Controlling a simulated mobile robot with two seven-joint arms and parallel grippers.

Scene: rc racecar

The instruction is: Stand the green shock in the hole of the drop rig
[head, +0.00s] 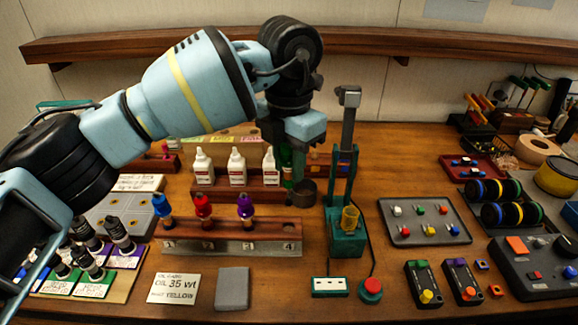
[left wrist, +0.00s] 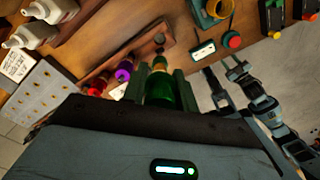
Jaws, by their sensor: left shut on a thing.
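The green shock (left wrist: 158,88) is between the fingers of my left gripper (left wrist: 159,90), which is shut on it. In the head view the left gripper (head: 303,150) hangs above the table, left of the drop rig's post; the shock is mostly hidden there, with a green strip (head: 287,168) showing. The drop rig (head: 346,243) is a teal base with a tall post and a yellow see-through cup (head: 350,218). The shock is apart from the cup. The rig's cup shows at the top of the left wrist view (left wrist: 218,8). My right gripper (left wrist: 222,68) is open and empty in that view.
A numbered wooden rack (head: 230,238) holds blue, red and purple shocks; its place at 4 is empty. White bottles (head: 237,167) stand behind it. A parts tray (head: 425,222) lies to the rig's right. A red button (head: 371,289) is in front.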

